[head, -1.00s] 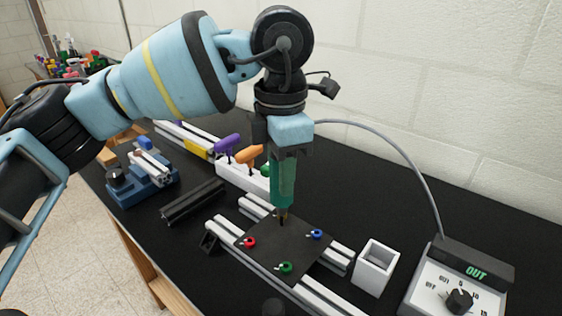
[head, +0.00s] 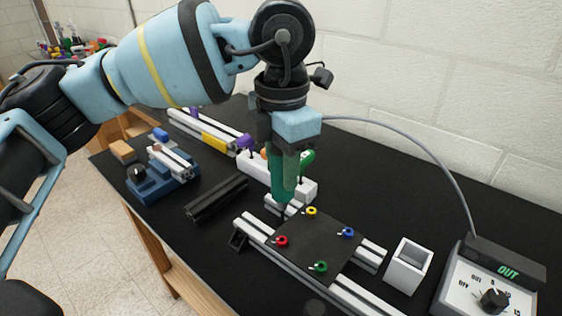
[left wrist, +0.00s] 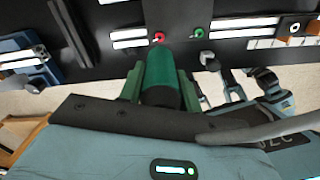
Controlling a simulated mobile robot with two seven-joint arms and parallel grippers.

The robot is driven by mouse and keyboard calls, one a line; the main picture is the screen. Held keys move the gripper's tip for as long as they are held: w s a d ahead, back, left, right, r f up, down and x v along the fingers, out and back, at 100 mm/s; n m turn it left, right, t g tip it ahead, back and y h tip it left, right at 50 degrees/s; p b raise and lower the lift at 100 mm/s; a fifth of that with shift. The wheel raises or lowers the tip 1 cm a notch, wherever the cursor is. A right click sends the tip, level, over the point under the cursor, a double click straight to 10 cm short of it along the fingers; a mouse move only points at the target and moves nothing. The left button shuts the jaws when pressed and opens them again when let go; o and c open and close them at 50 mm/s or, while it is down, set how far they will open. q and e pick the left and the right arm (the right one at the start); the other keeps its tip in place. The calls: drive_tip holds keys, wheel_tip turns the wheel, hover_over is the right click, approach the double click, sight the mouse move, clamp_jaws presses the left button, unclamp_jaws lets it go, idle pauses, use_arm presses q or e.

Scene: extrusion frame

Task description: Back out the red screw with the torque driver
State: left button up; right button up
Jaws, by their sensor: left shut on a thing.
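My left gripper (head: 284,150) is shut on the green torque driver (head: 280,185), which points down with its tip near the back left part of the black plate. The driver also shows in the left wrist view (left wrist: 160,78). The red screw (head: 281,241) sits at the plate's left corner, and it also shows in the left wrist view (left wrist: 158,37). The tip appears above and behind the red screw, apart from it. The black plate (head: 318,243) lies on the extrusion rails and also carries yellow (head: 311,211), blue (head: 348,232) and green (head: 320,266) screws. My right gripper is not in view.
A white open box (head: 408,266) stands right of the plate. A control box (head: 490,280) reading OUT sits at the far right, with a grey cable to the driver. A black extrusion (head: 216,199), a blue vise (head: 165,180) and a white tool holder (head: 255,172) lie left and behind.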

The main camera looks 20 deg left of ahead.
sight(281, 194)
use_arm(q)
drive_tip(key=shift+r, duration=0.1)
drive_tip(key=shift+f+b, duration=0.5)
drive_tip(key=shift+f, duration=2.4)
drive_tip(key=shift+f, duration=0.2)
